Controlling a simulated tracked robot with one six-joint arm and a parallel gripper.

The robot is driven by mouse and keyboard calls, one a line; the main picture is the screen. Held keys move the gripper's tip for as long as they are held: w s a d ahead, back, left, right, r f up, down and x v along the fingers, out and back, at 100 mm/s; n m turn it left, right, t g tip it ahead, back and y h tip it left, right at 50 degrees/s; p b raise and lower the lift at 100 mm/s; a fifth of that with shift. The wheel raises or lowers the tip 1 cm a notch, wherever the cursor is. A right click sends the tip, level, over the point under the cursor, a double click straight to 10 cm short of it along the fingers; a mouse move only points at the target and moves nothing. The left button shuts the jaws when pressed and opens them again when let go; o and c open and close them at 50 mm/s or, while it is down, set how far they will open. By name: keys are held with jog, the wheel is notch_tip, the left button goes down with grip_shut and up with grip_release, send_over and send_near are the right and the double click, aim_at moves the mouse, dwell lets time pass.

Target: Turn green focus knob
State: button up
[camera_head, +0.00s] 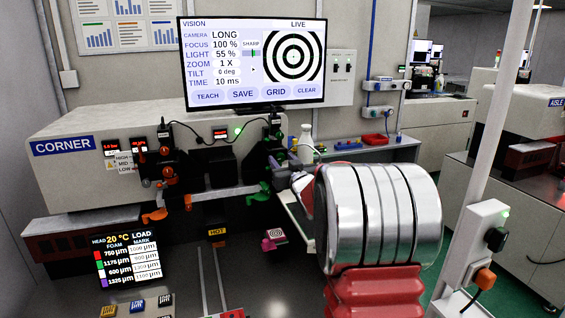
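A green knob or lever (259,194) sticks out low on the right part of the CORNER machine's front (75,170). I cannot read a label on it, so I cannot tell if it is the focus knob. The monitor (253,62) reads FOCUS 100 %, and its target rings look sharp. My arm's big silver joint fills the right middle of the view. My gripper (303,182) is partly visible just left of that joint, near the machine's right end. Its fingertips are small and mostly hidden, and I see no clear contact with the green part.
Orange levers (155,216) and small dark boxes with red displays (139,146) sit left on the machine. A HOT-labelled part (217,232) and a pink block (273,238) are below. A white bottle (306,143) stands behind. A pale post (490,140) rises at right.

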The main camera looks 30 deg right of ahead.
jog(key=v, duration=1.3)
jog(key=shift+s, duration=0.4)
jog(key=shift+a, duration=0.1)
